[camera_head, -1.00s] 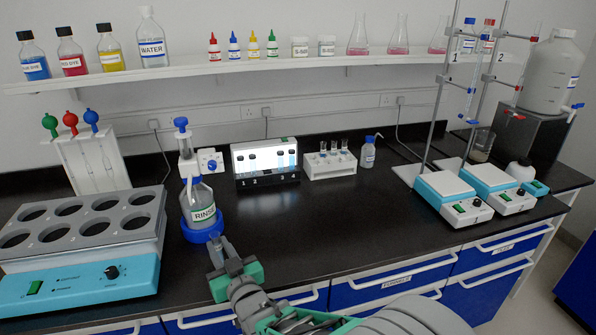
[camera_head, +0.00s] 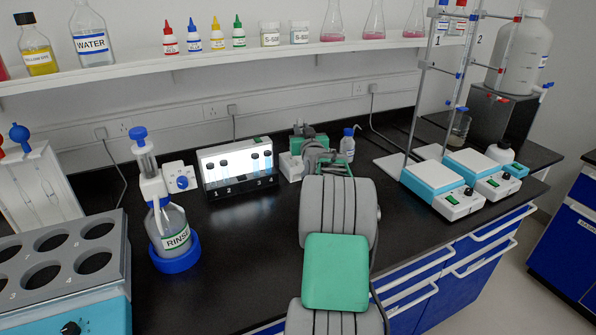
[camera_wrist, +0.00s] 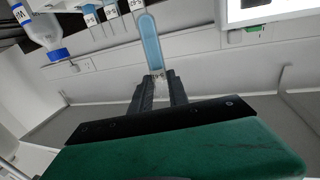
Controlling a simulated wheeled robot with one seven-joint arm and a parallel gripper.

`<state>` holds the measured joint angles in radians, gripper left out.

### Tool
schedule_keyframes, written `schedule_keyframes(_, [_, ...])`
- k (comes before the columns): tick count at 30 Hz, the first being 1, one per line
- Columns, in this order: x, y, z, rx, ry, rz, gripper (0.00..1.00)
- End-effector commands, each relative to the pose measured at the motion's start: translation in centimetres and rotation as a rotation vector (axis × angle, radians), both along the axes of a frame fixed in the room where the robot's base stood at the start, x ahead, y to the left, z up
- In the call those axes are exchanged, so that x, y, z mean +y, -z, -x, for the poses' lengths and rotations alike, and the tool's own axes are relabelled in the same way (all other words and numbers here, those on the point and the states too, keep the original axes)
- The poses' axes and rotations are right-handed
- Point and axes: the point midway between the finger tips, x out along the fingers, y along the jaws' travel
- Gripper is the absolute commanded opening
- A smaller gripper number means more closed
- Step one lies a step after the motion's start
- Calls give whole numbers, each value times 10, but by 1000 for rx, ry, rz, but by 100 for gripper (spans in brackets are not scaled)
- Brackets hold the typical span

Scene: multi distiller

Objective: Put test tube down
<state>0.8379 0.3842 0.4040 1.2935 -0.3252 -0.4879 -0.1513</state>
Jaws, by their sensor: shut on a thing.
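In the wrist view, a clear test tube (camera_wrist: 150,45) with light blue liquid sits between the fingers of my gripper (camera_wrist: 158,84). The fingers are closed on the tube near one end. In the head view, my gripper (camera_head: 306,131) is at the white test tube rack (camera_head: 290,165), beyond my arm. The arm hides most of the rack, and the held tube cannot be made out there. Whether the tube touches the rack or is in a hole cannot be told.
A lit box (camera_head: 238,168) numbered 1 to 4 stands left of the rack. A small blue-capped bottle (camera_head: 347,147) is close on the right. Stirrers with stands (camera_head: 445,195) are at right. The shelf (camera_head: 220,58) runs above.

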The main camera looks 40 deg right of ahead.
Motion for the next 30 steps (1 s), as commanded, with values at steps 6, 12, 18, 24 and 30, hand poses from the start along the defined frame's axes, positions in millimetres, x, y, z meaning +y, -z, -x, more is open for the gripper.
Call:
schedule_keyframes(6, [-24, 18, 8, 6, 17, 2, 0])
schedule_keyframes(12, [-22, 57, 7, 4, 16, 4, 0])
schedule_keyframes(18, [-22, 88, 7, 5, 17, 3, 0])
schedule_keyframes(24, [-23, 99, 8, 2, 18, 6, 0])
schedule_keyframes(30, [-23, 103, 8, 2, 17, 6, 0])
